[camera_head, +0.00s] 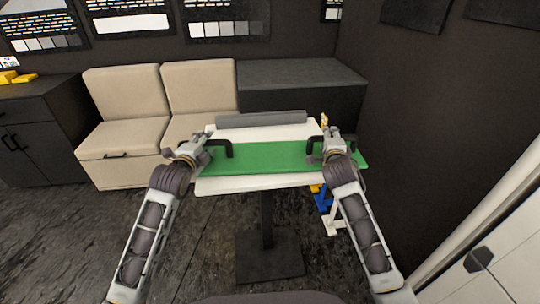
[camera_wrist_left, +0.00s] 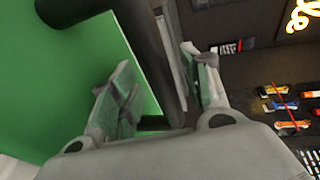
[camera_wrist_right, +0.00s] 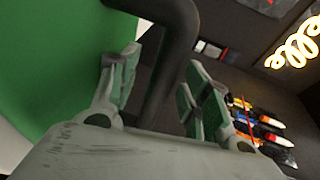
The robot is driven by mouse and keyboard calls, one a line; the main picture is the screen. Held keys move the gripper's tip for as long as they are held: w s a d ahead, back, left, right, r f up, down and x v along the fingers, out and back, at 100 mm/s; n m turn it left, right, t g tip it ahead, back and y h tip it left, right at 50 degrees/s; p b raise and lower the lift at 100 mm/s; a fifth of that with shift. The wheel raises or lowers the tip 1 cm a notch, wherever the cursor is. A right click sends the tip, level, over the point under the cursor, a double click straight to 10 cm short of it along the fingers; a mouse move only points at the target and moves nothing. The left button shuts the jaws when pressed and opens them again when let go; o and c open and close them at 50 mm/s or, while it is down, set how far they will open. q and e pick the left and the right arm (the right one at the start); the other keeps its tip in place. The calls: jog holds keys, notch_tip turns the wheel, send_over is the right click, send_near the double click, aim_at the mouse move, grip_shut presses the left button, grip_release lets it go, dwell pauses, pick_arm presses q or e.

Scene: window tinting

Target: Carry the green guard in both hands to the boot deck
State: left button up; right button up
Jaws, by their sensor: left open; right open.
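The green guard (camera_head: 262,157) is a long flat board lying across a white-topped table (camera_head: 240,186), with a black handle near each end. My left gripper (camera_head: 205,138) is open at the left handle (camera_head: 222,143). In the left wrist view, its fingers (camera_wrist_left: 160,95) stand on either side of the black handle bar (camera_wrist_left: 155,60). My right gripper (camera_head: 328,135) is open at the right handle (camera_head: 316,150). In the right wrist view, its fingers (camera_wrist_right: 160,90) stand on either side of that handle bar (camera_wrist_right: 170,60). Whether the fingers touch the bars is unclear.
A grey roll (camera_head: 262,119) lies along the table's back edge. Behind it are a dark cabinet (camera_head: 300,76) and a beige seat (camera_head: 125,110). Blue and white items (camera_head: 325,205) stand below the table's right side. A dark wall (camera_head: 440,120) is to the right.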

pick_arm(q)
jog(key=shift+w+d, duration=0.1)
jog(key=shift+w, duration=0.1)
pick_arm(e)
jog(key=shift+w, duration=0.2)
pick_arm(q)
grip_shut()
pick_arm(e)
grip_shut()
